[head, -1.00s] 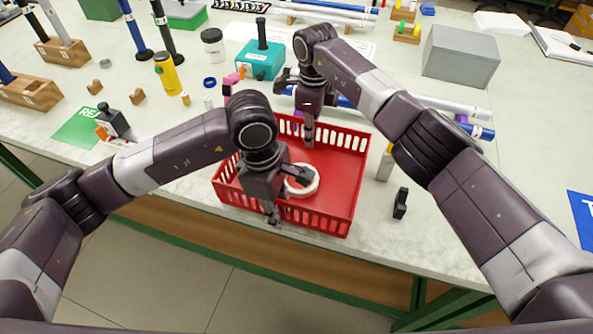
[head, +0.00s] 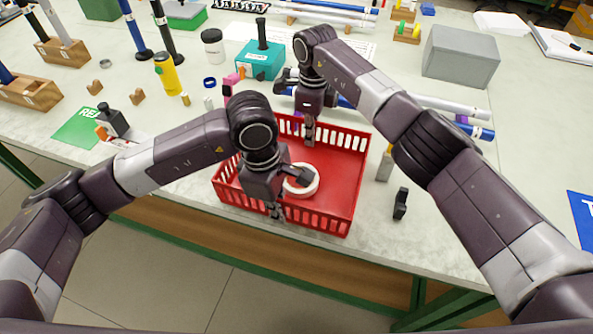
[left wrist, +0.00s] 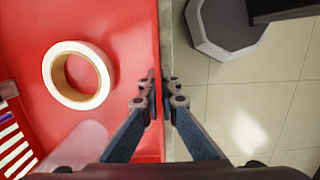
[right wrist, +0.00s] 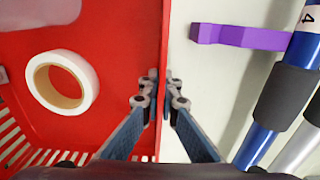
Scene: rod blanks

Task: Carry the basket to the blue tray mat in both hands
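The red basket (head: 340,185) stands on the table near its front edge, with a white tape ring (head: 312,187) inside. My left gripper (head: 275,211) is at the near wall, one finger on each side; in the left wrist view its fingertips (left wrist: 160,88) are closed on the rim. My right gripper (head: 309,136) is at the far wall; in the right wrist view its fingertips (right wrist: 160,85) are closed on that rim. The blue tray mat (head: 581,218) shows partly at the right edge of the head view, cut off by the frame.
Blue and white rods (head: 455,106) and a purple piece (right wrist: 240,35) lie just behind the basket. A black clip-like object (head: 400,203) and a grey-yellow item (head: 385,165) stand right of it. A grey box (head: 460,55) is farther back.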

